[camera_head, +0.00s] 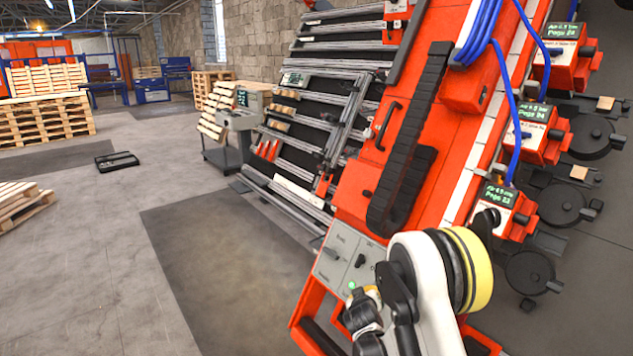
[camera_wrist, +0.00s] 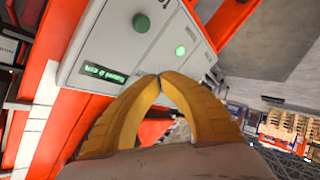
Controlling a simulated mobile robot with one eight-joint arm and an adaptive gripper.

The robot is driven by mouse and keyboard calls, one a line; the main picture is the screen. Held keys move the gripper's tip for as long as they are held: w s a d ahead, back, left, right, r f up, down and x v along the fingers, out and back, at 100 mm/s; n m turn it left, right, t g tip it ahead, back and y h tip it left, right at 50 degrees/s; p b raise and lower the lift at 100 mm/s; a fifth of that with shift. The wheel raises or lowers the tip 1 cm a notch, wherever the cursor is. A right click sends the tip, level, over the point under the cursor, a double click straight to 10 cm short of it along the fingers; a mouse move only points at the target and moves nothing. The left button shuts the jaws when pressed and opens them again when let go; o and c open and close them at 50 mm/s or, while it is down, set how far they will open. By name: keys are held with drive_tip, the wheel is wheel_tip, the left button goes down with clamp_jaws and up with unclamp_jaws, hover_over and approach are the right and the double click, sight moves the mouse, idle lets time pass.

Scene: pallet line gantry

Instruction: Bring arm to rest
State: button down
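My gripper (camera_wrist: 159,77) shows two yellow fingers in the wrist view, with their tips together and nothing visible between them. I cannot tell whether the tips touch the panel. In the head view my arm reaches in from the bottom right, and the same panel (camera_head: 338,262) sits on the lower end of the orange gantry (camera_head: 362,195). The fingers are small and hard to make out there.
Orange pusher units (camera_head: 512,208) with blue hoses line the gantry's right side. A black-slatted rail bed (camera_head: 322,85) lies behind it. A grey console (camera_head: 243,115) stands near leaning pallets. Pallet stacks (camera_head: 45,110) are at the left. Floor left of the gantry is mostly open.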

drive_tip(key=s+d+r+m+g, duration=0.1)
drive_tip(key=s+r, duration=0.6)
drive_tip(key=r, duration=0.3)
drive_tip(key=s+d+r+m+g, duration=0.1)
drive_tip(key=s+d+r, duration=0.1)
drive_tip(key=s+r, duration=0.7)
drive_tip(key=s+r+g+y, duration=0.1)
drive_tip(key=s+r, duration=0.1)
drive_tip(key=s, duration=1)
drive_tip(key=s+a+r+m+g+y, duration=0.1)
drive_tip(key=s, duration=1.2)
drive_tip(key=shift+s+a+r+g+y, duration=0.15)
drive_tip(key=shift+a+r+g+y, duration=0.15)
drive_tip(key=shift+r+y, duration=0.1)
